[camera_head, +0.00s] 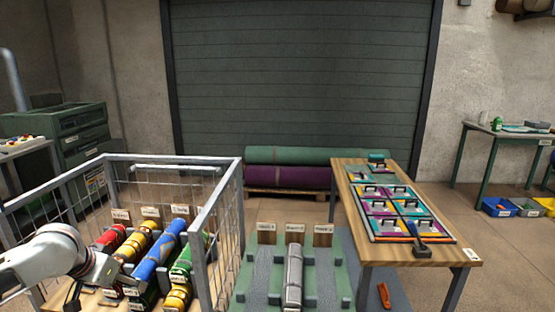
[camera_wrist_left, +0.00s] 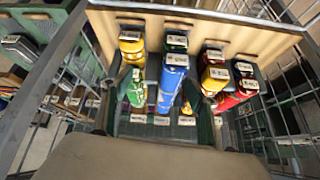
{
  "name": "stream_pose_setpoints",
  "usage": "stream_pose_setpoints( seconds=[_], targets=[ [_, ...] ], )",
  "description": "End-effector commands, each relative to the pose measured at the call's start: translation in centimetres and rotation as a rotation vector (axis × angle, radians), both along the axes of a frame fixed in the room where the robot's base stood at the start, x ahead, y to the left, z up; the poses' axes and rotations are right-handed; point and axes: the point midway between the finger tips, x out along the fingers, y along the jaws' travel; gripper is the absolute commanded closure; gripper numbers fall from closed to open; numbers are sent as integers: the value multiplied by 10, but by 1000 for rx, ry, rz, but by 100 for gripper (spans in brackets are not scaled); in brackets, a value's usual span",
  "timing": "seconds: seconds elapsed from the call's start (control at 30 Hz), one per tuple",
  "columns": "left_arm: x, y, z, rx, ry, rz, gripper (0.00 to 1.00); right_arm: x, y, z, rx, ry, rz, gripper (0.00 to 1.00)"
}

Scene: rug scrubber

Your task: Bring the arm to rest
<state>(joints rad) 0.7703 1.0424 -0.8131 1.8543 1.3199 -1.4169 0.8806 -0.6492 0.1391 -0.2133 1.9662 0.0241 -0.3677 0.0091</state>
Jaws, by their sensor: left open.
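My left arm comes in from the lower left of the head view, with its white wrist over the wire-mesh cage (camera_head: 222,210). In the left wrist view my left gripper (camera_wrist_left: 157,82) is open, with its dark fingers apart. A blue roll (camera_wrist_left: 171,85) shows between the fingers; I cannot tell whether they touch it. The blue roll (camera_head: 158,255) also shows in the head view, lying among red, yellow and green rolls in the cage. The arm hides part of the rolls at the left. My right gripper is not in view.
A grey roll (camera_head: 293,277) lies on a green rack right of the cage. A wooden table (camera_head: 350,180) holds a tray of coloured pads and a dark-handled tool. Green and purple rolls (camera_head: 290,178) lie before the shutter. The cage's mesh walls stand close around the arm.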

Motion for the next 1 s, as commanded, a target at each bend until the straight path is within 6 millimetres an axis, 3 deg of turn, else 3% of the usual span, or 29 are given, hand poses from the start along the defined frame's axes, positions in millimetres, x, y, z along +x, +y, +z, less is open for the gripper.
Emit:
stream_pose_setpoints(
  seconds=[0.27, 0.4, 0.6, 0.77, 1.0],
  targets=[
    [-28, -80, -53, 86, -51, -226, 41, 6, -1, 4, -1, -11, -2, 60],
    [-54, -123, -77, 133, -106, -335, 41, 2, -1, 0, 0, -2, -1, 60],
    [-98, -157, -98, 214, -184, -408, 41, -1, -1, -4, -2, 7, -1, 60],
    [-138, -152, -107, 306, -208, -389, 41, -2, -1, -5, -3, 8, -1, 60],
    [-205, -103, -117, 480, -144, -302, 41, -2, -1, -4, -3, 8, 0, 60]
  ],
)
